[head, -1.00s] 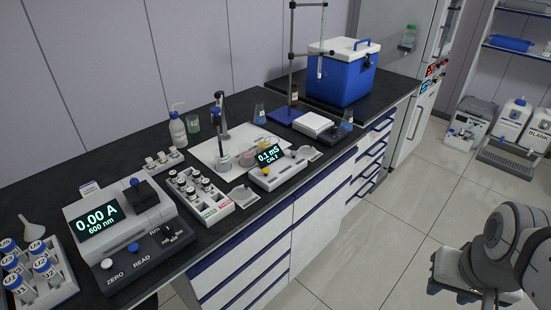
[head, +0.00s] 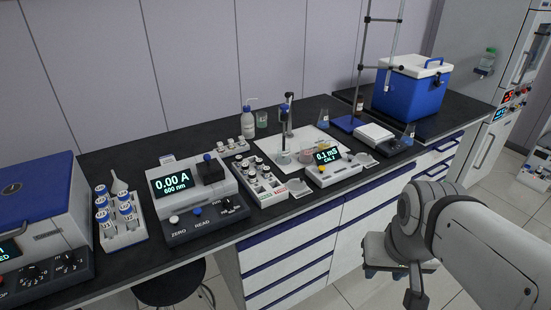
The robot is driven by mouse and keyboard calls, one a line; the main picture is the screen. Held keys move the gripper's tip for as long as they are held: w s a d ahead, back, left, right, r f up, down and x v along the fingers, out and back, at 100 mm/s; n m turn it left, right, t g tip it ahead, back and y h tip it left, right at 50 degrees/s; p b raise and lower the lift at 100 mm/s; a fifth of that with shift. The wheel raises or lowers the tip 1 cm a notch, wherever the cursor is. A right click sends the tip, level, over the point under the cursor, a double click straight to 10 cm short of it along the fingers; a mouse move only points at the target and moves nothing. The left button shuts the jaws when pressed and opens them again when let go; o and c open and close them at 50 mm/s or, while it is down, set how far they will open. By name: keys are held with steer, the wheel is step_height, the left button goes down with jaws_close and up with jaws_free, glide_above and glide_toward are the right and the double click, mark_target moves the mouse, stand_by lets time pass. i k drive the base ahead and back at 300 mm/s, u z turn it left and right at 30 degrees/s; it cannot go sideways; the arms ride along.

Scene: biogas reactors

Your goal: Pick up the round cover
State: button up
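No separate round cover can be made out for certain in the head view. At the left edge stands a grey machine with a blue lid (head: 38,196), only partly in view. A photometer (head: 197,190) reading 0.00 A has a small dark block with a knob (head: 209,169) on top. My gripper (head: 385,268) is at the lower right, in front of the bench drawers and away from everything on the bench. It is partly hidden by my arm, and its fingers cannot be read clearly.
The black bench (head: 130,156) runs from lower left to upper right. A rack of capped vials (head: 124,226), a meter (head: 337,171) and a blue cool box (head: 411,92) stand on it. A dark stool (head: 168,285) is under the front edge. Floor shows at the lower right.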

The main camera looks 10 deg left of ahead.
mark_target(294, 185)
steer(key=u, duration=1)
steer(key=i, duration=1)
steer(key=z, duration=0.05)
